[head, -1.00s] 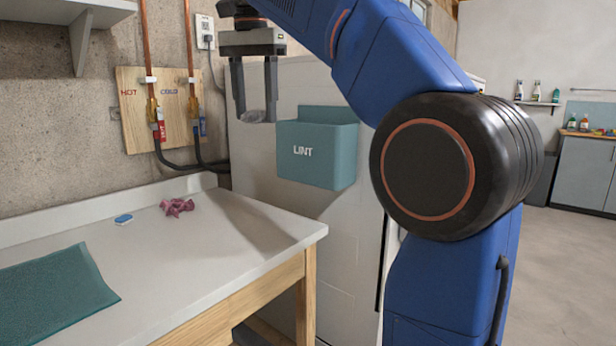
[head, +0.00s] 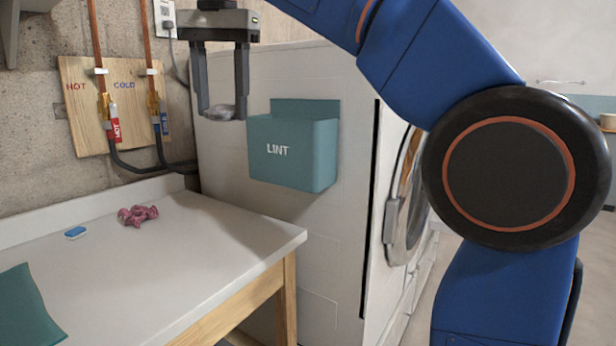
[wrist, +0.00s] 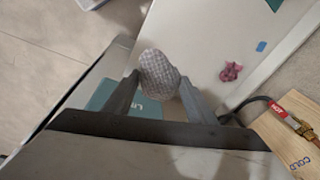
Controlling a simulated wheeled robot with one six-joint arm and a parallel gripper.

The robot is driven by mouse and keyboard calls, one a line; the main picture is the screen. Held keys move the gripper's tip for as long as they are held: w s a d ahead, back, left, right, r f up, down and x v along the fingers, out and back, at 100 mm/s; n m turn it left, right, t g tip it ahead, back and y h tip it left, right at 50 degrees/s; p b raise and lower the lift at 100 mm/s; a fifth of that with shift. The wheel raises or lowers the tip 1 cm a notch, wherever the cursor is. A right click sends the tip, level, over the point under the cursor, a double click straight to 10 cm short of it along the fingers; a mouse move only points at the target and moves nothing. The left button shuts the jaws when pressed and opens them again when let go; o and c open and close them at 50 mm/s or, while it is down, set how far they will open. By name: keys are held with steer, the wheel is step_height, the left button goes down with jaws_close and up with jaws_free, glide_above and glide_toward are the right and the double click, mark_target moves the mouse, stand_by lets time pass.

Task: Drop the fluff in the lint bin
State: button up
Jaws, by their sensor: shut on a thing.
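A grey wad of fluff (head: 221,112) is held between the fingertips of my gripper (head: 222,108), which points down. In the wrist view the fluff (wrist: 159,75) sits between both fingers (wrist: 160,88). The teal lint bin (head: 292,150), marked LINT, is fixed to the side of the white machine, to the right of my gripper in the head view. My gripper appears about level with the bin's rim and to its left. In the wrist view the bin (wrist: 102,95) is partly hidden behind a finger. The inside of the bin is not visible.
Hot and cold pipes run over a wooden board (head: 88,110) behind. The white machine (head: 318,75) stands close beside my gripper.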

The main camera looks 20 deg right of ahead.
steer(key=w+d, duration=1.1)
steer(key=d, duration=0.5)
step_height(320, 180, down, 11)
steer(key=shift+w+r, duration=0.15)
steer(key=shift+w+d+f, duration=0.15)
steer(key=shift+w+f, duration=0.05)
steer(key=shift+f, duration=0.2)
steer(key=shift+f, duration=0.6)
steer(key=o, duration=1)
